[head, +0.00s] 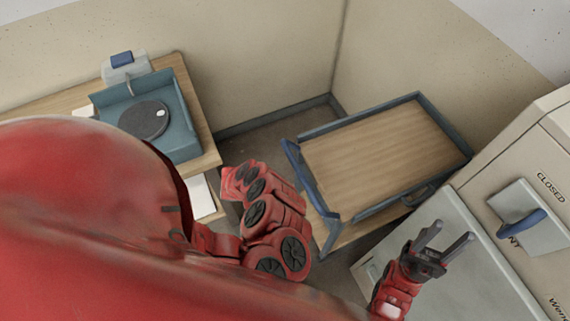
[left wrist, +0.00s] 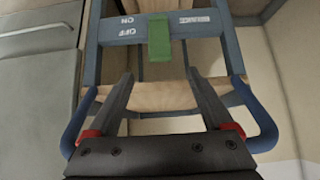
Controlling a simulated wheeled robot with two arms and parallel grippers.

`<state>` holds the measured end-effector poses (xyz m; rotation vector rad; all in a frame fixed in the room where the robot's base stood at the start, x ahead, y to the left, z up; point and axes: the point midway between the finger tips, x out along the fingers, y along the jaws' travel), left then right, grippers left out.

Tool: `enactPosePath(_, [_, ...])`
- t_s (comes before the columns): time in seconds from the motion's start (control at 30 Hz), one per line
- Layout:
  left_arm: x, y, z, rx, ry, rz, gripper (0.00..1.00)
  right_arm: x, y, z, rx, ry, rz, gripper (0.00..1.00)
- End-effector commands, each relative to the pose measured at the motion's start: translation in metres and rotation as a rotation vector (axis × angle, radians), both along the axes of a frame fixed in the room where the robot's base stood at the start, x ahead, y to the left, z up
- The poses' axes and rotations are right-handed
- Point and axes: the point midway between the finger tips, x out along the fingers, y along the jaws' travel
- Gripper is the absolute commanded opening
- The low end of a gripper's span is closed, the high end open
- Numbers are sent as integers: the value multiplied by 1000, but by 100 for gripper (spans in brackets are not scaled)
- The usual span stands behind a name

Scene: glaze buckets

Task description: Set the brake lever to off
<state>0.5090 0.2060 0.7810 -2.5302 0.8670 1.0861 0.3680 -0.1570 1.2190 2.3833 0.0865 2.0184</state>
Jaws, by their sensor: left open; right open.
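The brake lever (left wrist: 160,38) is a green bar in the left wrist view, across the blue-grey end panel of a cart (left wrist: 205,22). White ON and OFF labels sit on the panel to its left; I cannot tell which label it is set to. My left gripper (left wrist: 160,76) is open and empty, its fingers pointing towards the panel, either side of the lever's line and apart from it. The same cart (head: 461,149) shows in the head view, but its lever is not visible there. My right gripper (head: 446,240) is open and empty, over a grey surface.
The cart's blue handles (left wrist: 74,125) flank my left gripper. A grey cabinet (left wrist: 40,75) stands at left. In the head view, a wooden table with a teal box (head: 185,127) is at left, and a panel with a blue lever (head: 522,224) marked CLOSED is at right.

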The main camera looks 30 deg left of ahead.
Motion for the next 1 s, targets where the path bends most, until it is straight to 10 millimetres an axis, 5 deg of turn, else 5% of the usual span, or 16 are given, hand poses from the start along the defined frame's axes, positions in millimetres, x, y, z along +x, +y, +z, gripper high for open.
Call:
enactPosePath(0.3, [-12,8,15,1,3,-6,85,0,0,26,0,2,0,50])
enactPosePath(1.0, [-12,9,15,-1,-1,-3,85,0,0,27,0,2,0,50])
